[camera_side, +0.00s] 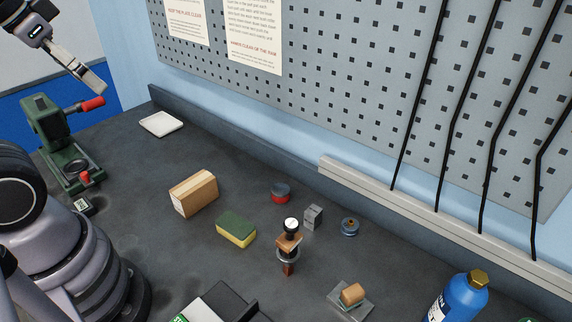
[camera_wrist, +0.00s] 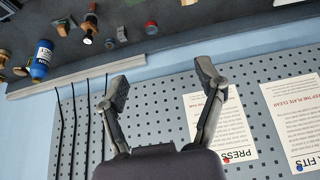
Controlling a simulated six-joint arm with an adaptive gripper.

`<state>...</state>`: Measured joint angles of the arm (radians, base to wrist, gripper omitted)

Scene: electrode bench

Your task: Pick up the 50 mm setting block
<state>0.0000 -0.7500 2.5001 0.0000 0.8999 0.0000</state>
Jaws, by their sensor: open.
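A small grey metal block (camera_side: 313,217), which looks like the setting block, stands on the dark bench between a red-sided tin (camera_side: 280,193) and a blue spool (camera_side: 349,227). Its marking is too small to read. In the wrist view the grey block (camera_wrist: 122,34) is small and far off, near the top. My gripper (camera_side: 92,78) is high at the upper left of the side view, well away from the block. In the wrist view my gripper (camera_wrist: 162,82) has its fingers spread, with nothing between them, facing the pegboard.
A green press (camera_side: 45,130) is at left, a blue bottle (camera_side: 458,300) at lower right. A rail (camera_side: 440,228) runs behind.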

